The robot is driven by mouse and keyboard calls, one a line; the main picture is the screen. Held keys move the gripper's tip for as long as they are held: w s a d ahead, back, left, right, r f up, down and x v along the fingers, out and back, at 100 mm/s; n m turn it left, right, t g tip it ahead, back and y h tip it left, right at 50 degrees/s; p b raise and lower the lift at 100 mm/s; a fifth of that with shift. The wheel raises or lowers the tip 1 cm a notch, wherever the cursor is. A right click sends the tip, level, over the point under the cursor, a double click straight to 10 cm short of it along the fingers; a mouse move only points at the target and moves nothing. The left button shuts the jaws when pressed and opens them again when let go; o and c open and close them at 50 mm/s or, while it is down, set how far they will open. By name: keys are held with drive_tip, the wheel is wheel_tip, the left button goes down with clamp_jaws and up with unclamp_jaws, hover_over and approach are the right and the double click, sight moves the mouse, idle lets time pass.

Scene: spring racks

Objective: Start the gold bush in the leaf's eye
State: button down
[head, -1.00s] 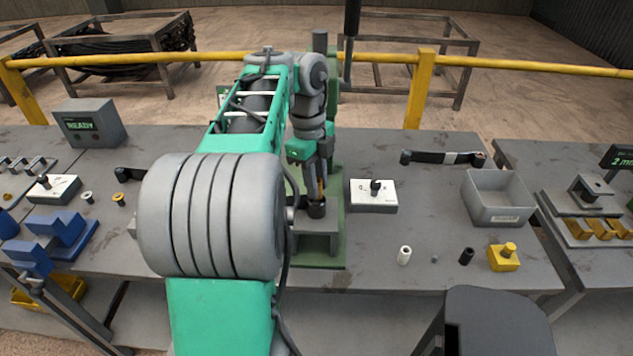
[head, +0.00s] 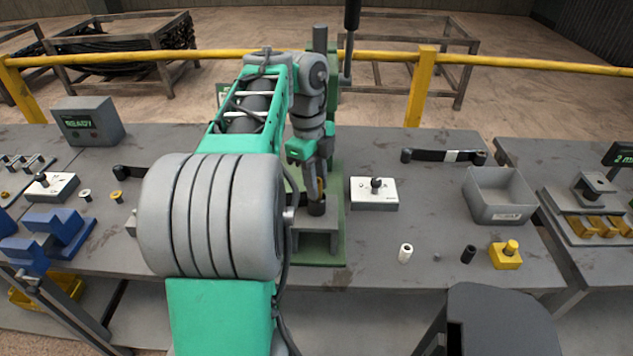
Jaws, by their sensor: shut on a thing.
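My gripper (head: 319,184) is in the middle of the head view, pointing down over the green press (head: 331,240). It is shut on a small gold piece, which looks like the gold bush (head: 321,185); only a sliver of it shows between the fingers. Just below is a dark round part (head: 316,208) on the press's grey block, which may be the leaf's eye. The gold piece is right above or touching it; I cannot tell which. My arm hides the left side of the press and most of any leaf there.
A flanged gold ring (head: 116,197) lies at the left. A dark strip (head: 443,156) lies at the back right, near a grey bin (head: 500,197). A white switch box (head: 374,194), white sleeve (head: 405,253), black sleeve (head: 468,254) and yellow block (head: 506,256) stand right of the press.

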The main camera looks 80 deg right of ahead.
drive_tip(key=shift+f+b, duration=0.35)
drive_tip(key=shift+f, duration=0.05)
drive_tip(key=c, duration=1.1)
unclamp_jaws()
drive_tip(key=shift+o, duration=0.2)
drive_tip(key=o, duration=0.4)
drive_tip(key=shift+r, duration=0.1)
wheel_tip(320, 180, up, 7)
drive_tip(key=p, duration=0.6)
